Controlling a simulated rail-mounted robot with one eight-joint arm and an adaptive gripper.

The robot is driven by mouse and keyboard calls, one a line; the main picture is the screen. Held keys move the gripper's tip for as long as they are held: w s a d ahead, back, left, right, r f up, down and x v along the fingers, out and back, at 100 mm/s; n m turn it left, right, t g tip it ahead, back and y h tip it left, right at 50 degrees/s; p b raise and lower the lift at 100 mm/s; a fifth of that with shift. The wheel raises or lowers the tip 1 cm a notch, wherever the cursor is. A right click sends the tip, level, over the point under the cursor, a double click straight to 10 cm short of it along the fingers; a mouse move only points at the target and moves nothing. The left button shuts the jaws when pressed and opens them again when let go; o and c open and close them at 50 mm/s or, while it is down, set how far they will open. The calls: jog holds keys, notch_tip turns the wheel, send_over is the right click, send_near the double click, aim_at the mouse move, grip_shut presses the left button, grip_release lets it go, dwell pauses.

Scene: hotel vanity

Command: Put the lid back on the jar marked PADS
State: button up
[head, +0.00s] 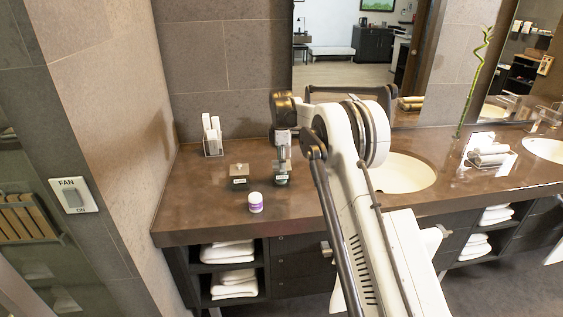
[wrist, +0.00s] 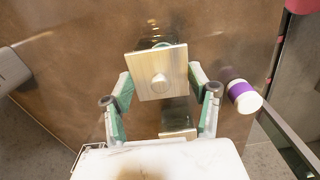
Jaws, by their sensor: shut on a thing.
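My gripper (wrist: 160,82) is shut on a square, light wood-coloured lid (wrist: 144,62) with a round knob that faces the wrist camera. In the head view my gripper (head: 282,155) points down over a dark greenish jar (head: 282,179) with a small pale label. The rim of this jar (wrist: 160,43) shows in part past the lid's edge in the wrist view; the lid hides the rest. I cannot tell whether lid and jar touch. A second dark, labelled jar (head: 239,182) stands to the left; it shows in part in the wrist view (wrist: 177,116). Neither label is readable.
A small white bottle with a purple label (head: 255,203) stands near the counter's front edge, close to my right finger in the wrist view (wrist: 243,96). A rack of rolled white towels (head: 212,137) stands at the back left. A sink (head: 403,177) lies to the right.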

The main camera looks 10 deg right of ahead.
jog(key=shift+f, duration=0.2)
dwell(0.3)
jog(key=o, duration=1.7)
jog(key=shift+r, duration=0.15)
jog(key=shift+r+p, duration=1.1)
jog(key=shift+r, duration=2.3)
